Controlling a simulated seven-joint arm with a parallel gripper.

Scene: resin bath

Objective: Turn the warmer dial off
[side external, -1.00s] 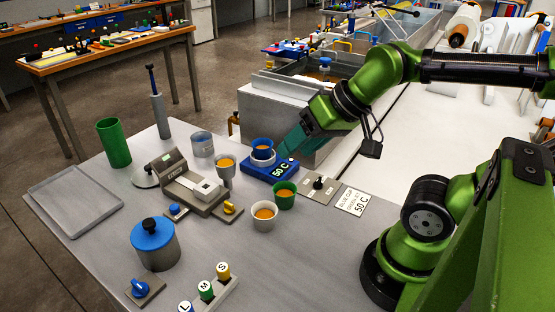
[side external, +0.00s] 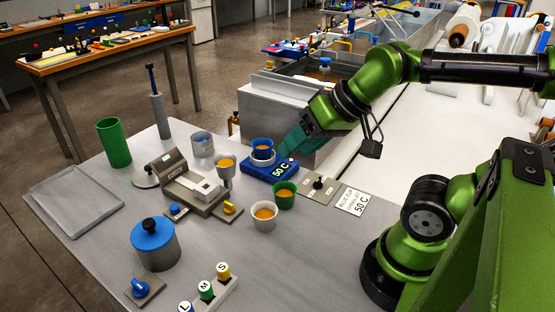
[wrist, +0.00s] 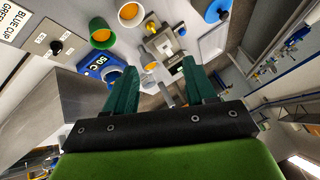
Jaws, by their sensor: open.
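A blue warmer-like box (side external: 283,172) with a lit "50 C" display stands at the table's right side; it also shows in the wrist view (wrist: 92,76). A blue cup (side external: 263,145) sits in a pale ring on it. Right of it, a grey plate (side external: 308,192) carries a black knob (side external: 318,183), also in the wrist view (wrist: 57,46). A separate blue dial (side external: 139,287) sits on a small base at the front left. Which is the warmer dial is not clearly marked. My gripper (side external: 289,147) is open and empty, above and behind the box; its fingers show in the wrist view (wrist: 160,68).
A green cup (side external: 285,201), a white cup (side external: 263,224) and a grey cup (side external: 225,178) with orange liquid stand close by. A grey bath (side external: 285,112) lies behind. A blue-lidded pot (side external: 157,251) stands front left.

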